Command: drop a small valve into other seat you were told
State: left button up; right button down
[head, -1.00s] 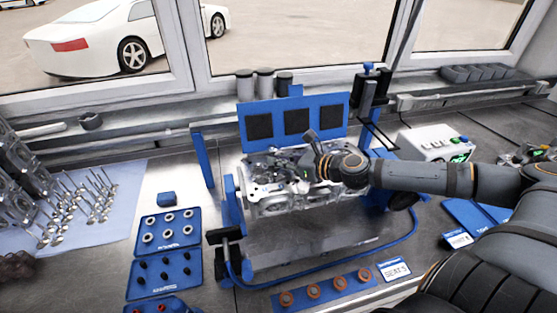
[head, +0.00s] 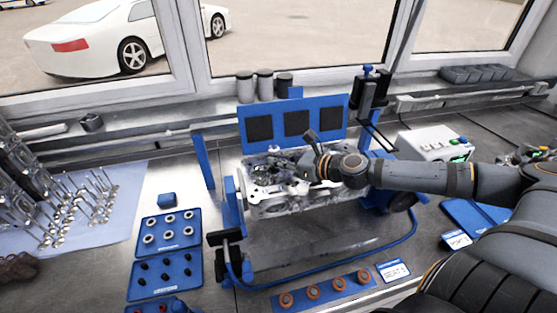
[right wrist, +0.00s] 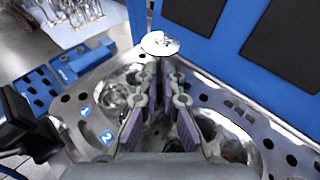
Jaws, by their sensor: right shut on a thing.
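The metal cylinder head (head: 300,203) sits in the blue stand, and my right gripper (head: 301,168) is over its upper face. In the right wrist view my gripper (right wrist: 160,90) is shut on a valve, whose round shiny disc (right wrist: 160,43) shows beyond the fingertips. The valve's stem is mostly hidden between the fingers. The cylinder head (right wrist: 87,88) lies below with round chambers on both sides of the fingers, and blue marks 1 and 2 at its left. I cannot tell whether the valve touches it. My left gripper is not in view.
Several loose valves (head: 85,205) stand on a pale mat at the left. Blue trays with rings (head: 168,232) and dark small parts (head: 165,274) lie beside the stand. A blue strip (head: 325,291) with orange-brown rings lies in front. A blue panel (head: 322,125) rises behind the cylinder head.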

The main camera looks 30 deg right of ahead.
jog(key=shift+f+b, duration=0.3)
jog(key=shift+f, duration=0.05)
dwell(0.3)
jog(key=c, duration=1.4)
grip_release()
jog(key=shift+c, duration=0.2)
